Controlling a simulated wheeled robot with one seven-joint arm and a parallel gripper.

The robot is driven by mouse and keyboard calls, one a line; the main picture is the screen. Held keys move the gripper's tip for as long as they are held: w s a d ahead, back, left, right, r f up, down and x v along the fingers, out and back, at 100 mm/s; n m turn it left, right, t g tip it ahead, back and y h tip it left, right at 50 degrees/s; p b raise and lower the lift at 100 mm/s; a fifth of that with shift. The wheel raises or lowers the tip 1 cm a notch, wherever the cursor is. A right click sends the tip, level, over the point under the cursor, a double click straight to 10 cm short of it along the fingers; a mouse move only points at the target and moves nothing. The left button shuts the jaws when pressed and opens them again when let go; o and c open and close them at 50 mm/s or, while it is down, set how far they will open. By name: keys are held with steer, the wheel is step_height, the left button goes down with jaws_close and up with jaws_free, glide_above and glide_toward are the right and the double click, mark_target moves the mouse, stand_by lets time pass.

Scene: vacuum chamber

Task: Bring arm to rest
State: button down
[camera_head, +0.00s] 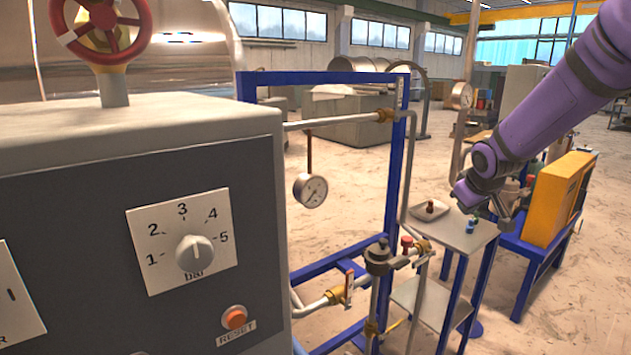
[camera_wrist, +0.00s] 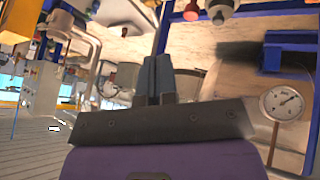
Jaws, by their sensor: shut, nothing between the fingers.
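My purple arm (camera_head: 560,90) reaches in from the upper right in the head view. My gripper (camera_head: 500,222) hangs at its lower end, close to a small grey table, and is partly hidden by the wrist. In the wrist view my gripper (camera_wrist: 155,72) shows its two dark fingers together, with nothing between them.
The grey table (camera_head: 445,232) holds a small tray (camera_head: 430,211) and small items. A yellow box (camera_head: 555,198) stands right of it. Left are a blue pipe frame (camera_head: 393,165), a gauge (camera_head: 310,190) and a control panel (camera_head: 90,230). The gauge also shows in the wrist view (camera_wrist: 283,103).

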steer(key=s+a+r+m, duration=0.1)
steer(key=s+r, duration=0.4)
steer(key=s, duration=0.3)
steer(key=s+a+r+m, duration=0.1)
steer(key=s+a+r, duration=0.1)
steer(key=s+r, duration=0.5)
steer(key=s+a+f+m+g+y, duration=0.1)
steer(key=s+a+m, duration=0.1)
steer(key=s, duration=1.9)
steer(key=shift+g, duration=0.3)
steer(key=shift+w+a, duration=0.15)
steer(key=shift+w, duration=0.05)
